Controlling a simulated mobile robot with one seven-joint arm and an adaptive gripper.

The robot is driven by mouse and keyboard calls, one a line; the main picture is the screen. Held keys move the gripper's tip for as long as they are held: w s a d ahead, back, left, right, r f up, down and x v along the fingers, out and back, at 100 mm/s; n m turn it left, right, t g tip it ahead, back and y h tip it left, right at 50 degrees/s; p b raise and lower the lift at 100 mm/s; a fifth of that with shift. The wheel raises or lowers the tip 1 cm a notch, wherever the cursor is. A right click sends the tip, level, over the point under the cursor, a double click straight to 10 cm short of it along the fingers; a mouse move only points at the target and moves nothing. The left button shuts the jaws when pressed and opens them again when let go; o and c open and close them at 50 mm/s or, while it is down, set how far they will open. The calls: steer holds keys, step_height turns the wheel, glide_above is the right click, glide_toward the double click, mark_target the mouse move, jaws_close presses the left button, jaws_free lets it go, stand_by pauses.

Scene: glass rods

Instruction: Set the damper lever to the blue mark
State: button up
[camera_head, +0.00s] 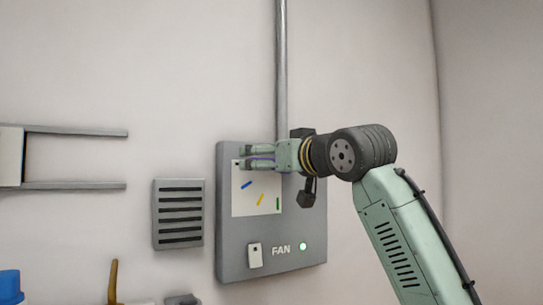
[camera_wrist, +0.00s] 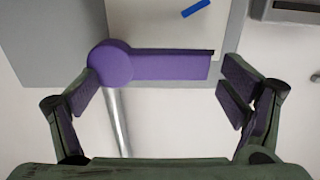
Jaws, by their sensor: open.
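The purple damper lever (camera_wrist: 170,65) has a round hub and an arm pointing right in the wrist view, with its tip close to the right finger. In the head view a sliver of purple (camera_head: 262,158) shows between the fingers. The blue mark (camera_head: 246,185) is a short slanted bar on the white plate; it also shows above the lever arm in the wrist view (camera_wrist: 195,8), apart from it. My gripper (camera_head: 243,158) is open at the panel, its fingers at either end of the lever. Contact cannot be told. The gripper hides most of the lever in the head view.
The grey fan panel (camera_head: 232,245) also bears a yellow mark (camera_head: 260,200), a green mark (camera_head: 278,203), a white switch (camera_head: 255,255) and a lit green lamp (camera_head: 303,246). A pipe (camera_head: 281,70) runs above. A slotted vent (camera_head: 180,213) is left of the panel.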

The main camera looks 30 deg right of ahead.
steer(key=shift+w, duration=0.1)
steer(key=shift+c, duration=0.5)
steer(key=c, duration=1.6)
